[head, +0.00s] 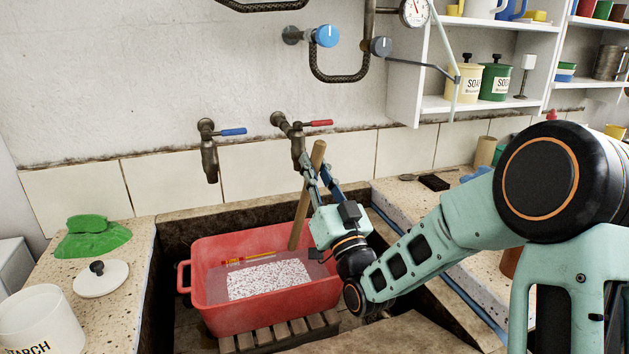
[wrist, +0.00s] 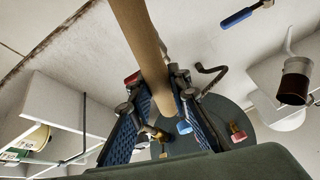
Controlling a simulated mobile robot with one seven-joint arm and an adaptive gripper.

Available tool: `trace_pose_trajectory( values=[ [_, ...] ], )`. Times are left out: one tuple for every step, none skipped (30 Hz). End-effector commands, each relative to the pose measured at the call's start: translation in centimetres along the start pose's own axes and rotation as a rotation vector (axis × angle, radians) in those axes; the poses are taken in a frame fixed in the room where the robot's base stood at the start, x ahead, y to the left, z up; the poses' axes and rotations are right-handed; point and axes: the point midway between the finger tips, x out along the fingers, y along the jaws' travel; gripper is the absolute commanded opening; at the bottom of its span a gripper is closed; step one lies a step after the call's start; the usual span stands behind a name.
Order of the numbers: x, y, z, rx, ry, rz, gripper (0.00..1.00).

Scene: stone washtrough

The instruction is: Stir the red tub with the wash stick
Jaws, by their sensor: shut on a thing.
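The red tub (head: 265,307) sits in the stone trough and holds greyish liquid with a white speckled patch (head: 268,279) at its surface. The wash stick (head: 301,216) is a long wooden rod, slightly tilted, with its lower end inside the tub's back right part; its tip is hidden. My gripper (head: 317,170) is shut on the stick's upper part, above the tub's back right rim. In the wrist view the stick (wrist: 142,48) passes between the two blue-padded fingers of my gripper (wrist: 157,88).
Two taps with blue (head: 233,132) and red (head: 319,123) levers stick out of the wall close behind the stick. A thin orange-yellow item (head: 249,259) lies in the tub. A slatted wooden rack (head: 281,333) is under it. A green cloth (head: 90,238) and white lid (head: 101,279) lie left.

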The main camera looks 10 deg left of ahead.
Motion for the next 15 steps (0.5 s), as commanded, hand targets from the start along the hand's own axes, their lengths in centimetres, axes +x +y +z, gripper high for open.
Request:
trace_pose_trajectory(
  values=[
    [-0.1,-0.1,0.2,0.002,0.002,-0.002,0.00],
    [-0.1,-0.1,0.3,0.003,0.002,-0.003,0.00],
    [-0.2,-0.1,0.5,0.003,0.002,-0.003,0.00],
    [-0.3,-0.1,0.7,0.004,0.001,-0.003,0.00],
    [-0.3,-0.1,0.9,0.004,0.001,-0.003,0.00],
    [-0.5,-0.1,1.2,0.004,0.000,-0.002,0.00],
    [-0.6,-0.1,1.5,0.004,0.000,-0.002,0.00],
    [-0.7,-0.1,1.8,0.005,0.000,-0.002,0.00],
    [-0.9,-0.1,2.2,0.004,0.000,-0.002,0.00],
    [-1.0,-0.1,2.5,0.004,0.000,-0.002,0.00],
    [-1.2,-0.1,2.8,0.004,0.000,-0.001,0.00],
    [-1.3,0.0,3.1,0.004,0.001,-0.001,0.00],
    [-1.4,0.0,3.4,0.004,0.001,-0.001,0.00],
    [-1.5,0.0,3.6,0.004,0.001,-0.001,0.00],
    [-1.7,0.0,4.0,0.004,0.001,-0.001,0.00]
  ],
)
